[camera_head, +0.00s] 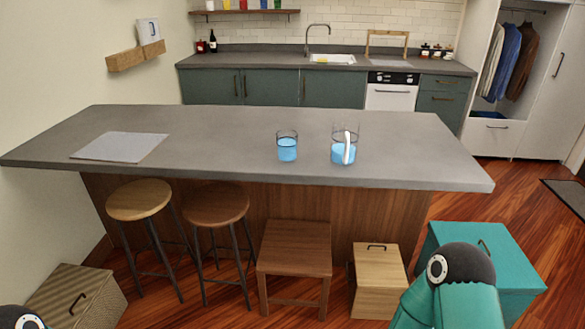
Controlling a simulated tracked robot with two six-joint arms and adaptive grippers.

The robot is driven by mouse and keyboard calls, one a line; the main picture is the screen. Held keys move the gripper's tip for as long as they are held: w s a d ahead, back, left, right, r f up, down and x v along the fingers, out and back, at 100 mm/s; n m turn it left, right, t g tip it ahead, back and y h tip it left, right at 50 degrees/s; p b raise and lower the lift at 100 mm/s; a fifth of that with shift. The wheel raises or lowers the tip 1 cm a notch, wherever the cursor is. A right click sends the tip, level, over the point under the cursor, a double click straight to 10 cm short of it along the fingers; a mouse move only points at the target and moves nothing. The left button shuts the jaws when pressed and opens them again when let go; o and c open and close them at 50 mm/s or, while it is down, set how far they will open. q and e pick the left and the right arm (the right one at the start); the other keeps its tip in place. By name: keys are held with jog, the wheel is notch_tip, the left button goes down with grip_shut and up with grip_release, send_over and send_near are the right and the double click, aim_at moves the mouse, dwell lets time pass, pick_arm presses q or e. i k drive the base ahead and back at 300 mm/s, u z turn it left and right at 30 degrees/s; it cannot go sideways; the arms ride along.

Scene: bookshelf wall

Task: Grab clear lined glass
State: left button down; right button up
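Two clear vessels stand upright on the grey island counter. The smaller clear glass (287,147) is near the middle and holds blue liquid. To its right is a larger clear pitcher (344,146) with a white handle, also holding blue liquid. They stand apart. Lines on the glass are too small to make out. My arms show only as teal and dark joints at the bottom left and bottom right corners. Neither gripper is in view, and nothing touches the glass or the pitcher.
The island counter (210,134) is mostly clear, with a grey mat (120,147) at its left. Stools (215,204), a wooden bench (295,248), a wooden box (378,275) and a teal box (500,258) stand in front. A sink counter (250,60) lines the back.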

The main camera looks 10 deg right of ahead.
aim_at(287, 147)
jog(key=u, duration=0.6)
jog(key=i, duration=1.65)
jog(key=z, duration=0.75)
